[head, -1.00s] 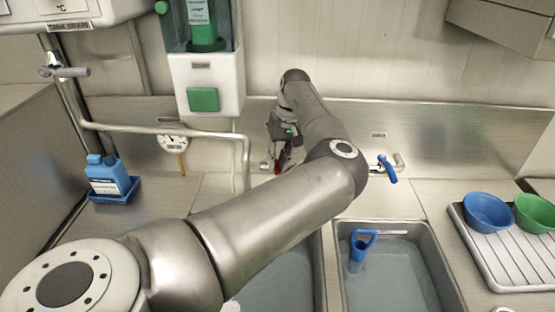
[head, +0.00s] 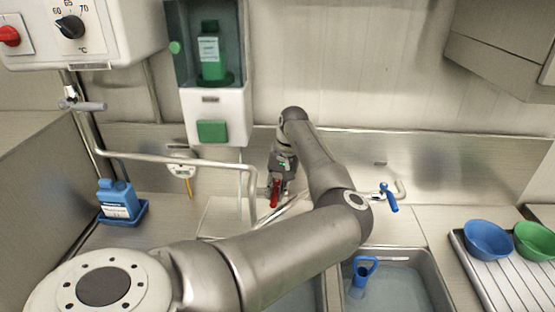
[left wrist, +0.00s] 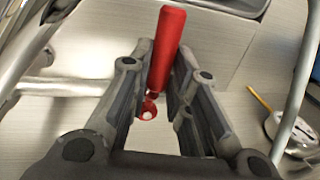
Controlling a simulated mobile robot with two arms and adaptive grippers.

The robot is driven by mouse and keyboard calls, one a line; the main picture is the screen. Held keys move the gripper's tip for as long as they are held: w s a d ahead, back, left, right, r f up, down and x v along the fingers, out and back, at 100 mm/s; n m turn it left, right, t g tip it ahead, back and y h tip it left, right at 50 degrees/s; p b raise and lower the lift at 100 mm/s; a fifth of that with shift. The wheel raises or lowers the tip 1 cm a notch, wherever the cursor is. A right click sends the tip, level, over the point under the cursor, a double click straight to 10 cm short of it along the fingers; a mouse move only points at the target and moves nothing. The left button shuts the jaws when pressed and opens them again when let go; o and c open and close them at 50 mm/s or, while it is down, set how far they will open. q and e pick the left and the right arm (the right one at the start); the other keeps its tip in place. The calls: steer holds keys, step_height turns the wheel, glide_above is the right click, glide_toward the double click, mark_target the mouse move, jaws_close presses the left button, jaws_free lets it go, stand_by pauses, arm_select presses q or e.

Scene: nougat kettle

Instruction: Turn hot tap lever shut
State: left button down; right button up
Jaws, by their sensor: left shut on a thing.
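The hot tap lever (head: 275,194) is red and stands at the back of the counter, pointing toward the front. In the left wrist view the red lever (left wrist: 167,48) runs between the two fingers, with its small round pivot end low between them. My left gripper (head: 282,170) is shut on the lever; its fingers (left wrist: 158,80) lie on both sides of it. My forearm hides part of the tap area and the sink in the head view. My right gripper is not in view.
A blue-levered tap (head: 389,196) stands to the right. Two sinks lie in front, one holding a blue-handled tool (head: 363,270). A bent pipe (head: 180,158) and a dial gauge (head: 181,171) are left of the gripper. Bowls (head: 488,238) stand on a rack at right.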

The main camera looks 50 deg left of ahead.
arm_select(q)
steer(key=c, duration=1.3)
jaws_free()
steer(key=shift+c, duration=0.2)
step_height(320, 180, up, 12)
steer(key=w+d, duration=0.1)
steer(key=shift+w+d, duration=0.25)
steer(key=shift+d, duration=0.05)
steer(key=shift+f, duration=0.2)
